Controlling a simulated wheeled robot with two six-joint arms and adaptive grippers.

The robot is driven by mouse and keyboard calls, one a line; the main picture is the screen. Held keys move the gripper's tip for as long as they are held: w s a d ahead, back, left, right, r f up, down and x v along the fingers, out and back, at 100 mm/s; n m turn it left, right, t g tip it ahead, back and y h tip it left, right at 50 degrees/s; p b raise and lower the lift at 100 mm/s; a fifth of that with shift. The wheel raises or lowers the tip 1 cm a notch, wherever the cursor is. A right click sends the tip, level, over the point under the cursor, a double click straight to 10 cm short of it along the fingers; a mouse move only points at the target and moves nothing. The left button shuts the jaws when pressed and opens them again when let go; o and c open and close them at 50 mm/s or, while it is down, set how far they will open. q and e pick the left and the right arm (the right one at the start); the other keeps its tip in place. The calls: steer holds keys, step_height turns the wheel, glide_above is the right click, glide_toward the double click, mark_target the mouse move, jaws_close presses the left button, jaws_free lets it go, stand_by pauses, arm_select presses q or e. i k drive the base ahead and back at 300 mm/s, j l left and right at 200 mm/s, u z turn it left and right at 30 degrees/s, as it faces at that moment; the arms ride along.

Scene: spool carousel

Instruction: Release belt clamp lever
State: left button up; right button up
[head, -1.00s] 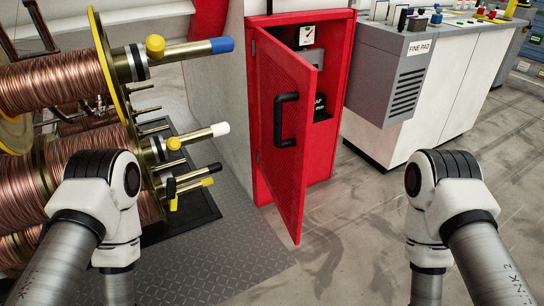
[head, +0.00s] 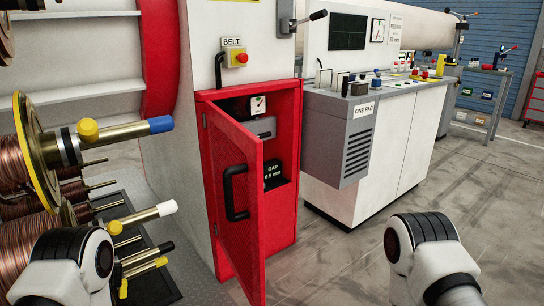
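A panel on the white machine column carries a "BELT" label (head: 232,42) above a yellow box with a red button (head: 237,58). A thin black bent bar (head: 219,70) stands just left of it. A lever with a black knob (head: 318,15) sticks out to the right from a grey bracket at the top of the column. No label says which of these is the belt clamp lever. Only upper parts of my two arms show, at the bottom left and bottom right. Both my grippers are out of frame.
A red cabinet door (head: 238,208) with a black handle (head: 236,192) stands ajar below the panel, showing a "GAP" block (head: 274,174). Copper spools (head: 12,165) on a yellow-rimmed carousel (head: 36,160) fill the left. A control console (head: 340,135) stands right. Floor at right is clear.

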mark_target(266, 134)
steer(key=i+l+z, duration=0.15)
steer(key=i, duration=0.25)
steer(key=i+l+z, duration=0.1)
steer(key=i, duration=0.35)
steer(key=i+l+u, duration=0.2)
steer(key=i+u, duration=0.2)
steer(key=i, duration=0.2)
